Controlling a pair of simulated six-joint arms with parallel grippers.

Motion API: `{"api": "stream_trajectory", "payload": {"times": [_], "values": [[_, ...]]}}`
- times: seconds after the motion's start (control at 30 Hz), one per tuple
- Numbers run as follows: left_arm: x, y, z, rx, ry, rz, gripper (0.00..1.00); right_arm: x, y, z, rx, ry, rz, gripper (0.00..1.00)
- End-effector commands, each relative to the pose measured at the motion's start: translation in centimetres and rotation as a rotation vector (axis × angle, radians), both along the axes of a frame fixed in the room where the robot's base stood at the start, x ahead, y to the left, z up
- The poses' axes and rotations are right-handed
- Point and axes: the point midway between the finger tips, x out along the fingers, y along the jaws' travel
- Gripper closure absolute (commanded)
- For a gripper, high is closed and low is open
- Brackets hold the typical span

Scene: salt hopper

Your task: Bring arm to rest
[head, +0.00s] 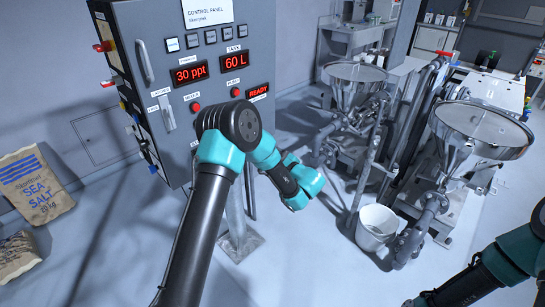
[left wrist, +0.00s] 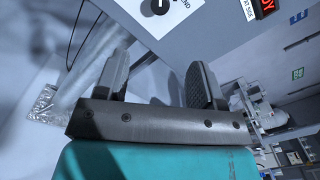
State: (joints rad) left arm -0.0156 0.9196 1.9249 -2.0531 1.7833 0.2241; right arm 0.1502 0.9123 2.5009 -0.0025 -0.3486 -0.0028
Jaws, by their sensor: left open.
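My left arm (head: 238,125) rises from the bottom of the head view and bends down to the right in front of the control panel (head: 235,30). Its teal wrist (head: 305,185) hangs in the air, and its fingers cannot be made out there. In the left wrist view my left gripper (left wrist: 158,85) is open, with two dark fingers apart and nothing between them. My right arm (head: 505,265) shows only at the lower right of the head view. It reaches to the bottom edge, and no right fingers can be made out.
The panel reads 30 ppt, 60 L and READY. Two steel hoppers (head: 483,128) (head: 355,75) stand on pipework to the right. A white bucket (head: 376,226) stands below them. A sea salt sack (head: 34,185) leans at the left. The floor at lower centre is clear.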

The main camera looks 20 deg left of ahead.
Motion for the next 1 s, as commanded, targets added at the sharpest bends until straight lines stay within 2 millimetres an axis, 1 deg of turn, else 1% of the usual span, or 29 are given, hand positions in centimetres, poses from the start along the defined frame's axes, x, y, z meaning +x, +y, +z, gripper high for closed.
{"api": "stream_trajectory", "payload": {"times": [0.17, 0.27, 0.37, 0.47, 0.5, 0.57, 0.6, 0.67, 0.7, 0.73, 0.77, 0.8, 0.87, 0.9, 1.0], "values": [[0.0, 0.0, 0.0, 0.0, 0.0, 0.0, 0.38, 0.0, 0.0, 0.0, 0.0, 0.0, 0.0, 0.57], [-0.2, 0.2, -0.5, -0.014, 0.016, 0.006, 0.38, 0.0, 0.0, 0.0, 0.0, 0.0, 0.0, 0.57], [-0.9, 0.7, -2.1, -0.069, 0.068, 0.028, 0.38, 0.0, 0.0, 0.0, 0.0, 0.0, 0.0, 0.57], [-2.5, 1.6, -5.2, -0.174, 0.159, 0.074, 0.38, 0.0, 0.0, 0.0, 0.0, 0.0, 0.0, 0.57], [-3.4, 2.0, -6.8, -0.231, 0.204, 0.098, 0.38, 0.0, 0.0, 0.0, 0.0, 0.0, 0.0, 0.57], [-5.2, 2.4, -9.3, -0.327, 0.273, 0.143, 0.38, 0.0, 0.0, 0.0, 0.0, 0.0, 0.0, 0.57], [-6.6, 2.5, -11.0, -0.397, 0.32, 0.176, 0.38, 0.0, 0.0, 0.0, 0.0, 0.0, 0.0, 0.57], [-8.8, 2.5, -13.5, -0.504, 0.382, 0.226, 0.38, 0.0, 0.0, 0.0, 0.0, 0.0, 0.0, 0.57], [-10.3, 2.4, -15.0, -0.576, 0.418, 0.261, 0.38, 0.0, 0.0, 0.0, 0.0, 0.0, 0.0, 0.57], [-11.5, 2.2, -16.1, -0.631, 0.444, 0.289, 0.38, 0.0, 0.0, 0.0, 0.0, 0.0, 0.0, 0.57], [-12.6, 2.0, -17.1, -0.686, 0.465, 0.316, 0.38, 0.0, 0.0, 0.0, 0.0, 0.0, 0.0, 0.57], [-14.2, 1.7, -18.3, -0.759, 0.493, 0.355, 0.38, 0.0, 0.0, 0.0, 0.0, 0.0, 0.0, 0.57], [-16.5, 0.9, -20.0, -0.869, 0.522, 0.413, 0.38, 0.0, 0.0, 0.0, 0.0, 0.0, 0.0, 0.57], [-18.0, 0.3, -21.0, -0.941, 0.536, 0.453, 0.38, 0.0, 0.0, 0.0, 0.0, 0.0, 0.0, 0.57], [-21.6, -1.4, -23.1, -1.12, 0.551, 0.555, 0.38, 0.0, 0.0, 0.0, 0.0, 0.0, 0.0, 0.57]]}}
